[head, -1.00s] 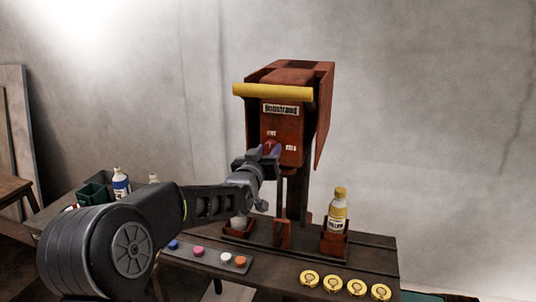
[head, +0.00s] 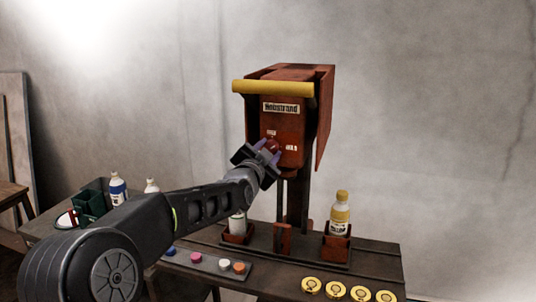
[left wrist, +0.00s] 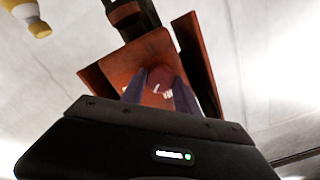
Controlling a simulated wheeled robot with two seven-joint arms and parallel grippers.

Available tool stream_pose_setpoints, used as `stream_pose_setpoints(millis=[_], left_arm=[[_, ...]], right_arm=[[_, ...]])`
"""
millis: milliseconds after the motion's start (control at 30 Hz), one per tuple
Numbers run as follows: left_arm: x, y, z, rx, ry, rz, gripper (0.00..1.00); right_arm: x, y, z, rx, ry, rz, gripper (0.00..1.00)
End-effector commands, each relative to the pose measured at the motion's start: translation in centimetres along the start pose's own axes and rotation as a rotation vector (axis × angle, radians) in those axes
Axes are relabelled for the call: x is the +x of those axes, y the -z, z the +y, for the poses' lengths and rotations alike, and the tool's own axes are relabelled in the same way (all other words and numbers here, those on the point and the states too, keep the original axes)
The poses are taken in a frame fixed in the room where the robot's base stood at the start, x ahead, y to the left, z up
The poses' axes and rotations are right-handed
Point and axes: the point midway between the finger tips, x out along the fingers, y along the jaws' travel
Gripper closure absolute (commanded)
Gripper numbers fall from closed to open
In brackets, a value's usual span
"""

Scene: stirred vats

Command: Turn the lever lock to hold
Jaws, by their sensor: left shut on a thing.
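The lever lock is a dark red knob (head: 273,145) on the front of the rust-red machine (head: 292,109). In the head view, small white labels sit above it and to its right; I cannot read them clearly. My left gripper (head: 268,151) is at the knob, its purplish fingers shut on it. The left wrist view shows the knob (left wrist: 160,79) between the two fingertips (left wrist: 159,92), with a pale mark on its face. The fingers partly hide the knob. My right gripper is not in view.
A yellow bar (head: 273,88) runs across the machine's upper front. A yellow-capped bottle (head: 340,214) stands in a right-hand holder, and another bottle (head: 238,222) stands at left. Coloured buttons (head: 197,258) and yellow discs (head: 337,290) line the bench front. A green crate (head: 90,204) is far left.

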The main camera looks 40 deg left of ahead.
Motion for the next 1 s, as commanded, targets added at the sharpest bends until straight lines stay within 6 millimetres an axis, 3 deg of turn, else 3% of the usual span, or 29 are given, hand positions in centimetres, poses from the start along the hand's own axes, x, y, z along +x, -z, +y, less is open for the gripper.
stream_pose_setpoints(millis=[600, 1000], left_arm=[[0.01, -0.01, 0.03, 0.532, -0.001, -0.001, 1.00], [0.01, -0.04, 0.07, 0.655, -0.001, 0.000, 1.00]], right_arm=[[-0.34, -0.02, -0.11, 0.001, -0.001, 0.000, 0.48], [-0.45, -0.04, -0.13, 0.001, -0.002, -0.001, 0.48]])
